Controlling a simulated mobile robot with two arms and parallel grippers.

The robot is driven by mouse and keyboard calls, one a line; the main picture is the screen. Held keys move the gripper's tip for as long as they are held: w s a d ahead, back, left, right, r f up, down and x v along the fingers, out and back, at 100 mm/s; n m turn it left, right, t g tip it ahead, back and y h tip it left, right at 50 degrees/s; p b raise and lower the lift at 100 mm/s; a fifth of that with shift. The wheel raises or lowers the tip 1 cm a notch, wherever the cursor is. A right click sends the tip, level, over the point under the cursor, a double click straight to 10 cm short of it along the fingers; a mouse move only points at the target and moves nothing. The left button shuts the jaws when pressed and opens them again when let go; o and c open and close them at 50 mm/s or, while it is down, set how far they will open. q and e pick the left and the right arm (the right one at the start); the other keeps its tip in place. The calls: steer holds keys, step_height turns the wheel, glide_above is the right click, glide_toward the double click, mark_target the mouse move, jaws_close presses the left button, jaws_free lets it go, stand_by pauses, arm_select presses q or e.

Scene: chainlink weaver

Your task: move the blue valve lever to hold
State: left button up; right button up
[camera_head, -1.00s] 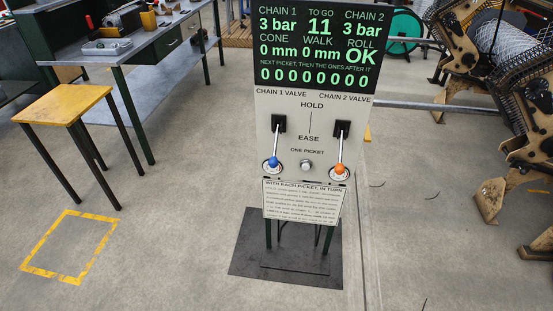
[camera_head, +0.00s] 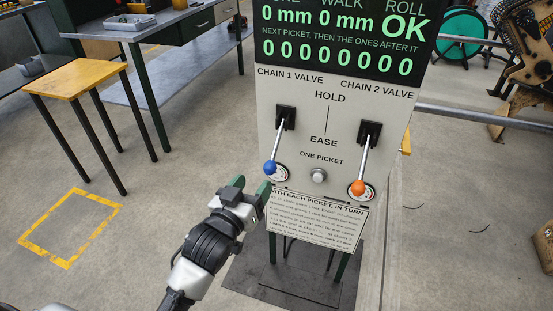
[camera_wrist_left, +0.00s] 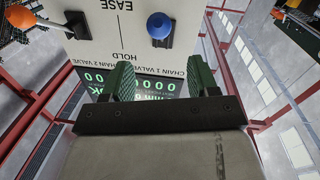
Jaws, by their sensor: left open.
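The blue valve lever (camera_head: 270,167) is on the control panel (camera_head: 322,118) under the chain 1 valve label. Its knob points down, toward the ease end. An orange lever (camera_head: 357,187) on the right also points down. My left gripper (camera_head: 252,190) is open and empty, just below and left of the blue knob, apart from it. My right gripper is not in view.
A round one-picket button (camera_head: 318,176) sits between the levers, and an instruction plate (camera_head: 318,215) is below. A yellow-topped stool (camera_head: 75,78) and a workbench (camera_head: 165,25) stand at left. The floor around the yellow square (camera_head: 70,228) is clear.

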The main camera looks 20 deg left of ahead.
mark_target(267, 165)
arm_select(q)
steer(key=w, duration=0.5)
steer(key=w+d, duration=0.1)
steer(key=w, duration=0.2)
steer(key=shift+w+d+f+b, duration=0.1)
steer(key=shift+w+b, duration=0.2)
steer(key=shift+b, duration=0.05)
steer(key=shift+w+d, duration=0.15)
steer(key=shift+w, duration=0.5)
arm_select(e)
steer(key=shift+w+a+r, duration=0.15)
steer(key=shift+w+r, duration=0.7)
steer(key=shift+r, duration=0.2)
arm_select(q)
jaws_close()
